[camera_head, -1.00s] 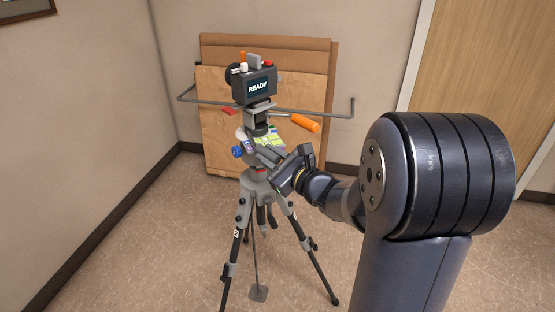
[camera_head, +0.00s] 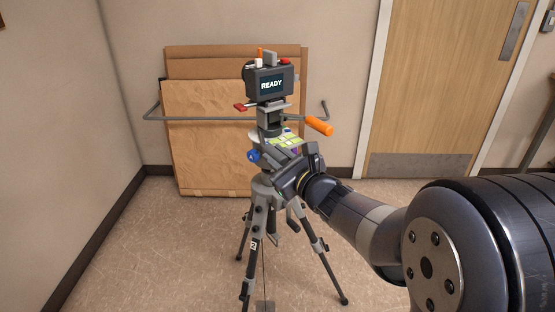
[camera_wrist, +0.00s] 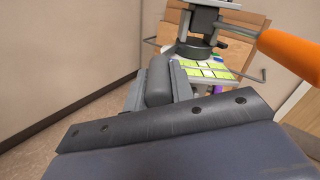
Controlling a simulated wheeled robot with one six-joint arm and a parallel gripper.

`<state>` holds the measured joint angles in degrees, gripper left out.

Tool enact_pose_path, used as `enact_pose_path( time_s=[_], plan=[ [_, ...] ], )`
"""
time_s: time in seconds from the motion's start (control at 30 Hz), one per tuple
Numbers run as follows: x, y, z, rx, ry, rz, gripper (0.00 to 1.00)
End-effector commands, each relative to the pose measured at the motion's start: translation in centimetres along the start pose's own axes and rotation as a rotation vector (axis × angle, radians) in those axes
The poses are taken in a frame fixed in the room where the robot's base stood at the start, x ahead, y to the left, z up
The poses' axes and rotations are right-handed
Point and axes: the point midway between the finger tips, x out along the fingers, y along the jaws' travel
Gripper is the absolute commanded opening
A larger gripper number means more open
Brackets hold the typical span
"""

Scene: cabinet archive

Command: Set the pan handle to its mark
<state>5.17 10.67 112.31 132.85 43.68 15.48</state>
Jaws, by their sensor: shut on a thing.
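A yellow-green marked plate (camera_head: 285,141) lies under the head and also shows in the wrist view (camera_wrist: 205,70). My gripper (camera_head: 298,168) is at the tripod's upper part, below the plate and apart from the orange grip. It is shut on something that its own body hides.
The tripod (camera_head: 256,225) stands on the tan floor with legs spread. A blue knob (camera_head: 253,155) is on its left side. Brown boards (camera_head: 205,95) lean on the wall behind. A wooden door (camera_head: 445,90) is at the right. Floor at the left is clear.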

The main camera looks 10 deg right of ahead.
Motion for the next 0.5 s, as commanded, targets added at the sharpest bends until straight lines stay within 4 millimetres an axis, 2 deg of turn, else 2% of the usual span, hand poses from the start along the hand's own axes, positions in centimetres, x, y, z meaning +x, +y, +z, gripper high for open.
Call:
enact_pose_path(
  time_s=[0.3,0.33,0.5],
  plan=[
    [0.00,0.04,-0.03,-0.001,0.001,0.001,0.00],
    [0.00,0.04,-0.03,-0.001,0.001,0.001,0.24],
    [0.00,0.02,-0.02,0.000,0.001,0.000,0.38]
  ],
)
